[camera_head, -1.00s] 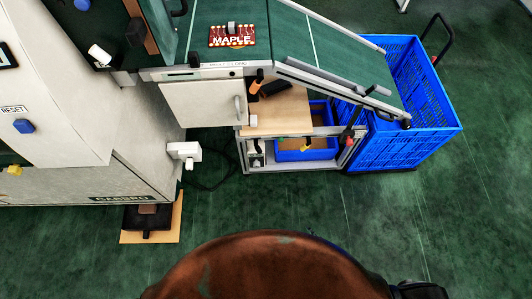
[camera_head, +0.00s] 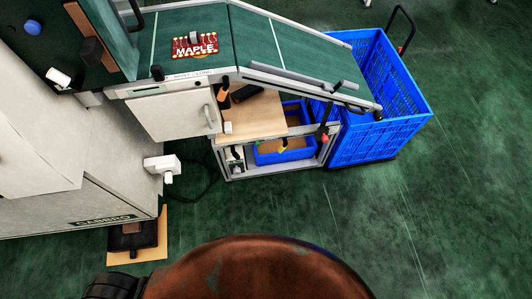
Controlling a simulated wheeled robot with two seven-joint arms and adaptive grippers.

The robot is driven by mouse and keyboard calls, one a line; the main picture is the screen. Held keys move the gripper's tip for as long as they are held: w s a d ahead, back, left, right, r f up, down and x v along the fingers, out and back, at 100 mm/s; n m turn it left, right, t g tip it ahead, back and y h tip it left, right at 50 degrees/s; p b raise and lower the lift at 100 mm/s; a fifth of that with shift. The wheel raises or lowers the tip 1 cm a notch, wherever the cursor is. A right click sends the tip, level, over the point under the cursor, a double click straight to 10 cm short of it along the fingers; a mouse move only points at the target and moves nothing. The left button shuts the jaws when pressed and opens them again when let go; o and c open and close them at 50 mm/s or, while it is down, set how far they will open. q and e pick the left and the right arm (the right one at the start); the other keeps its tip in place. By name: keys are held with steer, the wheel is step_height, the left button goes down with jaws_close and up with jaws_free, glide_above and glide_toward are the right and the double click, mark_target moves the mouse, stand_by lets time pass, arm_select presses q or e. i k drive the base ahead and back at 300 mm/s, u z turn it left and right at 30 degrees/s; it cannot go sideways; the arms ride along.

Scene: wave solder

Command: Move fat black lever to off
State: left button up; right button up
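I cannot tell for certain which part is the fat black lever. A thick black handle-like piece (camera_head: 92,50) sits on the brown panel at the upper left, and a small black knob (camera_head: 157,72) stands on the conveyor's near rail. Neither shows a readable on or off marking. Neither gripper is in view. A dark part at the bottom left edge looks like a piece of my arm, but no fingers show.
The white machine (camera_head: 110,170) fills the left. A green conveyor (camera_head: 265,45) carries a red MAPLE board (camera_head: 195,46) and slopes toward a blue crate (camera_head: 375,130). A shelf unit (camera_head: 262,108) stands below. A black pedal-like object (camera_head: 133,237) lies on cardboard. The floor at right is clear.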

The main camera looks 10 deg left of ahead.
mark_target(237, 157)
steer(key=z, duration=1.65)
steer(key=k, duration=1)
steer(key=u, duration=1.7)
steer(key=i, duration=0.5)
steer(key=z, duration=0.05)
